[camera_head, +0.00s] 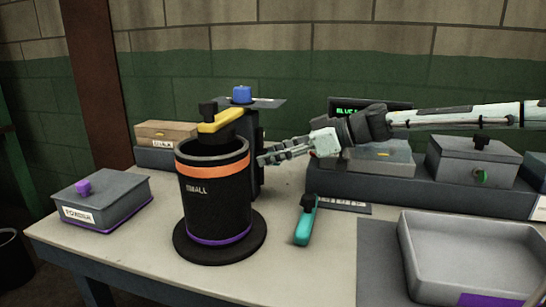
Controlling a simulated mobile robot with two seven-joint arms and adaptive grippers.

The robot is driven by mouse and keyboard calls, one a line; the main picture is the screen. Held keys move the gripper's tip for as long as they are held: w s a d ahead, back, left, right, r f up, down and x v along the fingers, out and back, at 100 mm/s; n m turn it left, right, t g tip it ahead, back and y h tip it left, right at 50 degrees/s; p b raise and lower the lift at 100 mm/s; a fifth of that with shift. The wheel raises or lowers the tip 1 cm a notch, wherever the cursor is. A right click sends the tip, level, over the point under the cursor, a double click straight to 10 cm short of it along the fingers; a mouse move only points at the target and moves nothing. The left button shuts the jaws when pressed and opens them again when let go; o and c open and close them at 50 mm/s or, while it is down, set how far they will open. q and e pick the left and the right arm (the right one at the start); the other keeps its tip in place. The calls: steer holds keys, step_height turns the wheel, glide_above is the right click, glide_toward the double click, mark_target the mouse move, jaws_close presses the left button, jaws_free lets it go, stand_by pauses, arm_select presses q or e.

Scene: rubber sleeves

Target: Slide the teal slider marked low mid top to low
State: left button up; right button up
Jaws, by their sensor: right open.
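My right gripper (262,157) comes in from the right, with its fingers pointing left and its tips beside the dark upright post (257,180) behind the black canister. It is open; I see nothing held in it. A teal-handled piece (303,228) with a black end lies on the table below the gripper, apart from it. I cannot tell whether this is the slider, and I can read no low, mid or top marks. Part of the post is hidden by the canister and the gripper. My left gripper is not in view.
The black canister (215,210) with an orange band and yellow bar stands close by. A blue knob (242,94) tops the post. Grey boxes (474,165) sit on a dark riser at the right; a grey tray (410,255) lies in front. A lidded box (125,192) stands left.

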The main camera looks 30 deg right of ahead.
arm_select(q)
steer(key=shift+r, duration=0.1)
arm_select(e)
jaws_close()
stand_by(0.3)
